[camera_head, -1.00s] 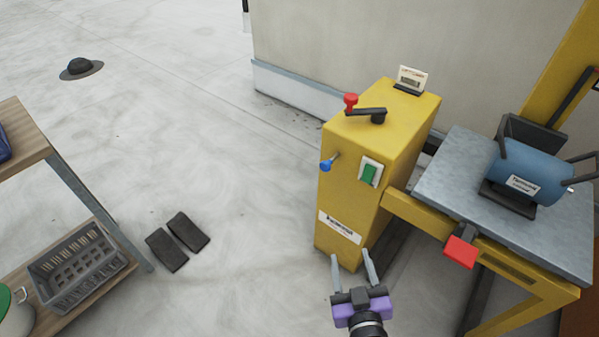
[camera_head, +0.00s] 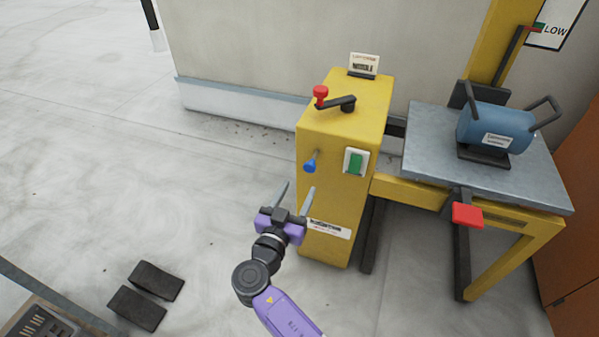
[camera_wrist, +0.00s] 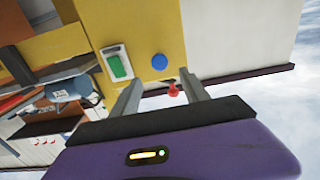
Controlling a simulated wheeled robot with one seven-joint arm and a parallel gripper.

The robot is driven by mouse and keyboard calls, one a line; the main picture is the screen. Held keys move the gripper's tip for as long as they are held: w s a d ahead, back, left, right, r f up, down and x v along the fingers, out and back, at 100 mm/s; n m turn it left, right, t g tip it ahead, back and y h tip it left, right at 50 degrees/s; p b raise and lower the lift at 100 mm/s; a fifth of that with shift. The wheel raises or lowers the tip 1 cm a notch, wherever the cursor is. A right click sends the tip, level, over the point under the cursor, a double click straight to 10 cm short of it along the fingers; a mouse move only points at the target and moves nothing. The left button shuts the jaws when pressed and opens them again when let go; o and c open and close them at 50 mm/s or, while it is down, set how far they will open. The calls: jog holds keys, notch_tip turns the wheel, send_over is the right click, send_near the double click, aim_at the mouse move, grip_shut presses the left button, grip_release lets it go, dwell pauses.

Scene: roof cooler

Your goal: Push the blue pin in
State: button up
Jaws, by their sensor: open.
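The blue pin (camera_head: 310,165) sticks out on a thin metal shaft from the front face of the yellow cabinet (camera_head: 313,191), left of a green switch (camera_head: 356,163). In the wrist view the blue pin (camera_wrist: 159,62) shows end-on as a round knob beyond the fingertips, between their lines. My gripper (camera_head: 294,190) is open and empty, with its fingers pointing up toward the pin. It is below and to the left of the pin in the head view and appears apart from it.
A red-knobbed crank (camera_head: 335,102) and a small sign (camera_head: 364,64) are on the cabinet top. To the right, a grey table (camera_head: 427,150) holds a blue cylinder (camera_head: 495,127), with a red pedal-like plate (camera_head: 467,215) at its front. Dark blocks (camera_head: 147,294) lie on the floor.

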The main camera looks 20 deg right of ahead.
aim_at(309, 168)
jog(key=shift+x, duration=3.85)
grip_shut()
